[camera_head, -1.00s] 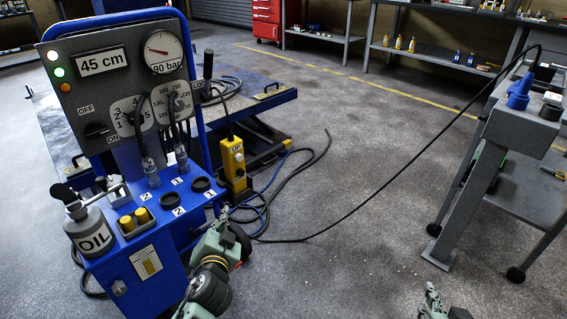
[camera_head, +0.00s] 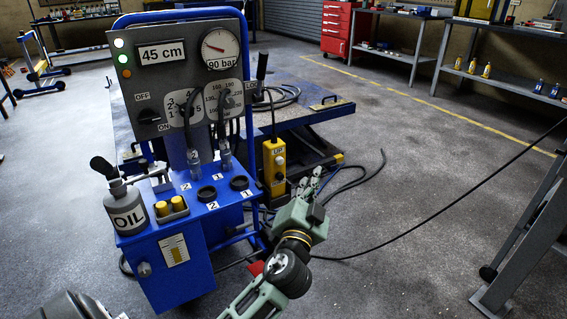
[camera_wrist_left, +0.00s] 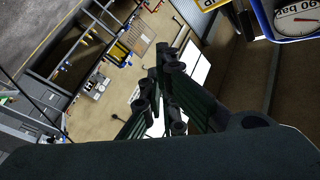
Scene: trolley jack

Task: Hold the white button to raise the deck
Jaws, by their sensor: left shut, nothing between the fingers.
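A yellow pendant box (camera_head: 274,168) hangs on a black cable at the right side of the blue hydraulic unit (camera_head: 180,262). A white button (camera_head: 279,160) shows on its face, below a label. The deck (camera_head: 335,112) is a lift table platform behind the unit, partly hidden by it. My left gripper (camera_head: 316,178) is shut and empty, just right of the pendant in the head view, apparently not touching it. Its closed fingers (camera_wrist_left: 160,85) also show in the left wrist view, with the pendant's yellow edge (camera_wrist_left: 203,4) at the top. My right gripper is not in view.
The panel reads 45 cm (camera_head: 163,54) and its gauge (camera_head: 220,48) is marked 90 bar. An oil can (camera_head: 126,210) stands on the unit's left. Dark hoses lie on the floor behind my left gripper.

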